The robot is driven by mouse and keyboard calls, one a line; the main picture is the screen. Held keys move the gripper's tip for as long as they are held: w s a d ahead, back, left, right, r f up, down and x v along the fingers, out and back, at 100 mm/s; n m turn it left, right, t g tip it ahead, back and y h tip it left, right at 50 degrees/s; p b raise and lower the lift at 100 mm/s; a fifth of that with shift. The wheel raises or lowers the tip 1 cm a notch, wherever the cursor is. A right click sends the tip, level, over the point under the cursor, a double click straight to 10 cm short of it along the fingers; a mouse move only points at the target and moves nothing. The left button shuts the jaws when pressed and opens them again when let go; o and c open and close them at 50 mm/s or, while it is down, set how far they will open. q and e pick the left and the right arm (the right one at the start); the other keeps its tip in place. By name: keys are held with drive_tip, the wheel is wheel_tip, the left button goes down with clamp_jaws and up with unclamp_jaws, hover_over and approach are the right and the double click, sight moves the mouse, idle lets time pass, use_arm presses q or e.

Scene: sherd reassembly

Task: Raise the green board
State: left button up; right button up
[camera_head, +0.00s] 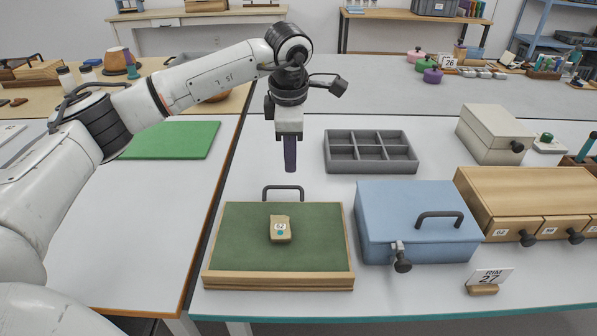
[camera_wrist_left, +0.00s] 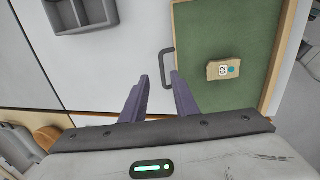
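The green board (camera_head: 241,228) has a wooden frame and lies on the white table, with a dark handle (camera_head: 283,188) on its far edge. My left gripper (camera_head: 290,168) is above the table, beyond the board's far edge and above the handle. In the left wrist view the purple fingers (camera_wrist_left: 163,84) are apart with nothing between them, and the handle (camera_wrist_left: 167,68) shows just beyond the fingertips. The board (camera_wrist_left: 225,50) and sherd (camera_wrist_left: 223,70) also show there. My right gripper is in neither view.
A blue box (camera_head: 410,205) with a handle stands right of the board. A grey compartment tray (camera_head: 370,168) stands behind it. A flat green mat (camera_head: 172,140) lies on the left table.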

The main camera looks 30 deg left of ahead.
use_arm(q)
drive_tip(key=x, duration=0.8)
drive_tip(key=shift+s+f, duration=0.15)
drive_tip(key=shift+f, duration=0.25)
clamp_jaws()
drive_tip(key=shift+d, duration=0.1)
idle(0.8)
